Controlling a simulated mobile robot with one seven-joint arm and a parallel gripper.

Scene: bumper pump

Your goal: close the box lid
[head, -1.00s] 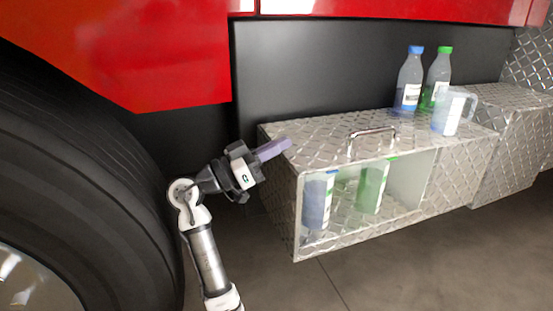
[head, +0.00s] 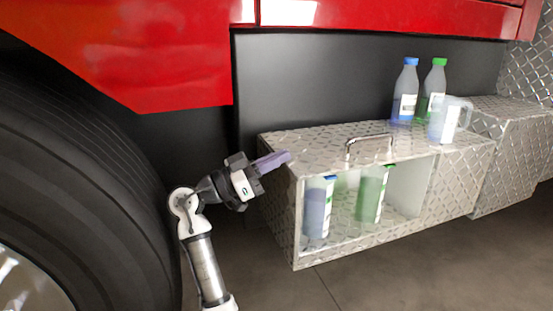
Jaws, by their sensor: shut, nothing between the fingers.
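The box (head: 282,205) is a diamond-plate metal box with an open compartment in its front. A metal handle (head: 370,146) stands on its upper surface, near the front edge above the opening. The lid appears to be raised, with the handle on it, but its outline is hard to separate from the box top. My gripper (head: 284,158) is shut and empty, its purple fingers pointing right at the box's top left corner. The fingers overlap that corner in the picture; I cannot tell whether they touch.
Inside the box stand a blue-capped bottle (head: 318,208) and a green bottle (head: 370,195). On top stand another blue-capped bottle (head: 405,95), a green-capped bottle (head: 435,85) and a clear jug (head: 445,122). A large tyre (head: 80,180) is at left, red bodywork (head: 120,55) above.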

